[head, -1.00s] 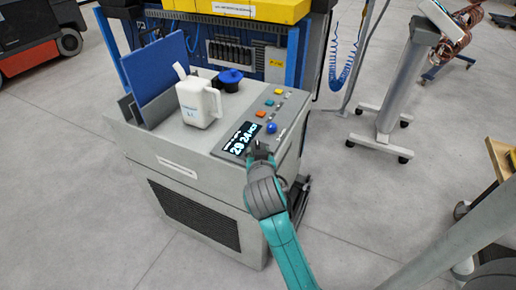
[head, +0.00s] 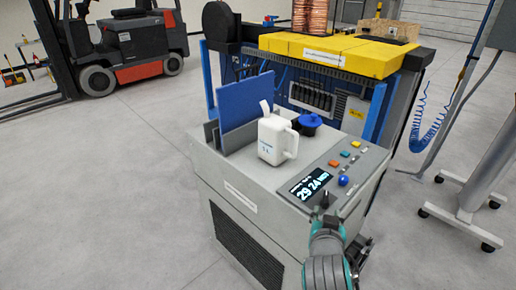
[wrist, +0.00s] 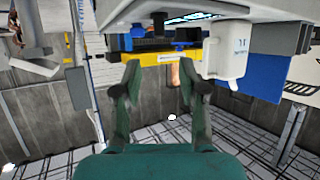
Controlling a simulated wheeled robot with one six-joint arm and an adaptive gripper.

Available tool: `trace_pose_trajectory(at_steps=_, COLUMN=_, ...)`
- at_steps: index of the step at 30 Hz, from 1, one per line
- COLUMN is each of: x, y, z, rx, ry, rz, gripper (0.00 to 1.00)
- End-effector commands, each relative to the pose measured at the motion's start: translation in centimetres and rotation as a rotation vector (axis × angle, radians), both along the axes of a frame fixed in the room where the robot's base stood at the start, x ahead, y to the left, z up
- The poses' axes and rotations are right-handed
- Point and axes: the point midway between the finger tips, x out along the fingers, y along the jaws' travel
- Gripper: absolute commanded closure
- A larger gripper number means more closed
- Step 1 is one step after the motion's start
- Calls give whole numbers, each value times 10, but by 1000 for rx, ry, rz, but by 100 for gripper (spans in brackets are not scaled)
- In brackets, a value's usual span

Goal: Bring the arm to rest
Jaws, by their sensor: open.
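My teal and grey arm (head: 327,262) rises from the bottom edge of the head view, at the front of a grey machine (head: 255,195). My gripper shows in the wrist view (wrist: 160,91), with its two dark fingers spread and nothing between them. In the head view it is small and dark near the machine's control panel, and I cannot tell whether it touches it. The panel has a lit display (head: 310,184), coloured buttons and a blue knob (head: 343,181).
On the machine stand a white jug (head: 276,140), a blue-capped opening (head: 308,122) and a blue panel (head: 246,100). A yellow block (head: 335,50) lies behind, with a copper coil (head: 310,15). A wheeled stand (head: 460,215) is at the right, a forklift (head: 125,45) at the upper left. Floor at left is clear.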

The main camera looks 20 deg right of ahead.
Motion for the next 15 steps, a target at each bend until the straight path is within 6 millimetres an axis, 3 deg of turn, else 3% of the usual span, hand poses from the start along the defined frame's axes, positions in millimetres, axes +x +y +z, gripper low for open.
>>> trace_pose_trajectory(at_steps=7, x=-3, y=5, z=-10, rx=-11, ry=10, rz=30, gripper=58)
trace_pose_trajectory(at_steps=15, x=-31, y=42, z=-64, rx=-69, ry=44, rz=223, gripper=58)
